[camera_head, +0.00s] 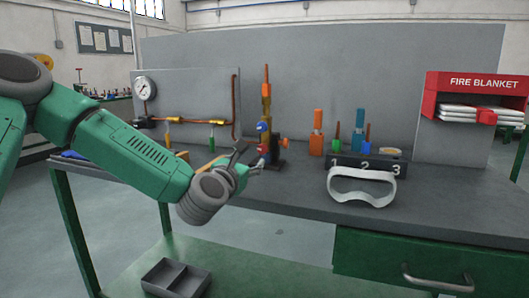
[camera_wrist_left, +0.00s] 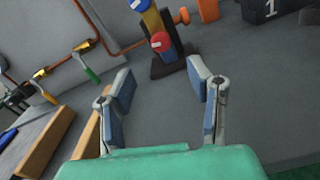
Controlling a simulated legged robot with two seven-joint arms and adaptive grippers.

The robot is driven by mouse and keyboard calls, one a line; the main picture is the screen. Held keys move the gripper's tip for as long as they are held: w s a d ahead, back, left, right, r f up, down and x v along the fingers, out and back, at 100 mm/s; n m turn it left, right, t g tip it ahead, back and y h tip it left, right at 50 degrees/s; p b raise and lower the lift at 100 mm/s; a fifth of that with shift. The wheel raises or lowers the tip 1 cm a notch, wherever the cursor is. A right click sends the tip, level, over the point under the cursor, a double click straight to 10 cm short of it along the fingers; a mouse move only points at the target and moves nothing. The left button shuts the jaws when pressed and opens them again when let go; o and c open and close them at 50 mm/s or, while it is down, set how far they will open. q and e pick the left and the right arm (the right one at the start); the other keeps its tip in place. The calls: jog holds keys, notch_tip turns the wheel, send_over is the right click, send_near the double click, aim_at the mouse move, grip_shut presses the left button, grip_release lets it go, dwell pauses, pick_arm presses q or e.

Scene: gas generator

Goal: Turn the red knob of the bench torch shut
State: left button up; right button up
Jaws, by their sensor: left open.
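The bench torch (camera_head: 266,108) stands upright on the bench, a brass and orange column on a dark base. Its red knob (camera_wrist_left: 160,41) faces my left wrist camera, with a blue knob (camera_wrist_left: 138,5) above it. In the head view the red knob (camera_head: 262,149) shows small beside my fingers. My left gripper (camera_wrist_left: 160,88) is open and empty, its two fingers spread on either side below the red knob in the wrist view and apart from it. In the head view my left gripper (camera_head: 250,163) is just left of the torch base. My right gripper is not in view.
A gauge panel (camera_head: 190,95) with brass pipes and valves stands behind left. White goggles (camera_head: 361,188) lie in front of a numbered block (camera_head: 345,163) holding several tools. A fire blanket box (camera_head: 470,100) is at right. Wooden pieces (camera_wrist_left: 45,143) lie left of my gripper.

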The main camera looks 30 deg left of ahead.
aim_at(263, 149)
pick_arm(q)
jog(key=x, duration=0.4)
jog(key=a+b+x, duration=0.1)
jog(key=x, duration=0.1)
jog(key=shift+w+f, duration=0.1)
jog(key=shift+f, duration=0.3)
jog(key=w, duration=0.2)
jog(key=w+d, duration=0.1)
jog(key=shift+w+r, duration=0.35)
jog(key=shift+r, duration=0.05)
jog(key=shift+w+a+f, duration=0.1)
jog(key=shift+w+a, duration=0.05)
jog(key=shift+a, duration=0.25)
jog(key=shift+a+f, duration=0.15)
jog(key=shift+a, duration=0.3)
jog(key=c, duration=0.7)
jog(key=shift+w+d, duration=0.1)
jog(key=shift+d, duration=0.1)
grip_shut()
jog(key=shift+d, duration=0.25)
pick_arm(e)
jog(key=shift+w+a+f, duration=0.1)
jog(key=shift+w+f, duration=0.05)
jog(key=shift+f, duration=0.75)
